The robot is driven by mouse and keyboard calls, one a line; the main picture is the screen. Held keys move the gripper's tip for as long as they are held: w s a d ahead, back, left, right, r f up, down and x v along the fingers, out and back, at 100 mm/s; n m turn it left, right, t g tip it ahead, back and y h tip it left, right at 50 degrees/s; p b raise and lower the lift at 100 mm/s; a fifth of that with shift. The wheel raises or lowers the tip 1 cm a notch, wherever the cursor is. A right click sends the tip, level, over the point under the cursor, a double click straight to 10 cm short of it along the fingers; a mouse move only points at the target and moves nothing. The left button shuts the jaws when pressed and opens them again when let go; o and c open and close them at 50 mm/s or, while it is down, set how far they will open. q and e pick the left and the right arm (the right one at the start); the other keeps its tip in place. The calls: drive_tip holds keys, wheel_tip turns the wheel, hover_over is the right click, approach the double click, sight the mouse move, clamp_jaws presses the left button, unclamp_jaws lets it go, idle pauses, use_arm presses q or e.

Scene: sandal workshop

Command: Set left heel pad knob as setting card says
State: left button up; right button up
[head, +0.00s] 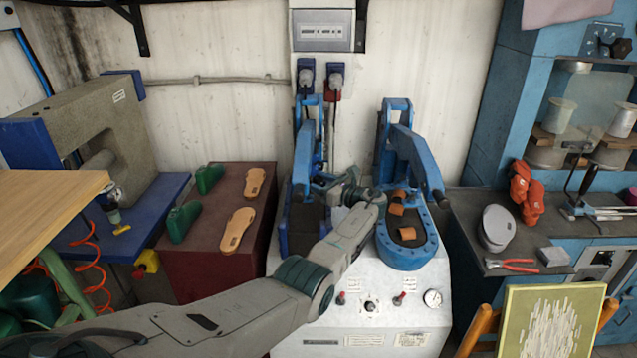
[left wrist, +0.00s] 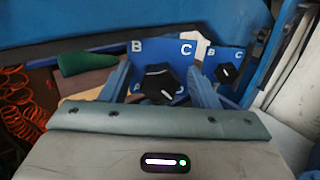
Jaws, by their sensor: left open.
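In the left wrist view a black knob (left wrist: 159,83) with a white line on its face sits on a blue plate (left wrist: 178,50). B and C show at the plate's top corners; its lower letters are mostly covered. I cannot tell which letter the line points to. My left gripper (left wrist: 161,88) is open, with one blue finger on each side of this knob; contact is unclear. In the head view the gripper (head: 332,183) is beside the left blue press (head: 303,150). A second black knob (left wrist: 227,72) is on another plate to the right. I cannot make out a setting card for certain. My right gripper is out of view.
The right blue press (head: 408,250) stands close to my left arm, with brown pieces on it. Sandal soles (head: 238,228) and green lasts (head: 183,221) lie on a dark red stand at left. Small labels (head: 411,339) on the white machine front are unreadable.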

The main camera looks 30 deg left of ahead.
use_arm(q)
drive_tip(key=s+d+b, duration=0.1)
drive_tip(key=d+b, duration=0.2)
drive_tip(key=d, duration=0.7)
drive_tip(key=shift+s+d, duration=0.15)
drive_tip(key=shift+d, duration=0.2)
drive_tip(key=shift+d+f, duration=0.1)
drive_tip(key=shift+f, duration=0.05)
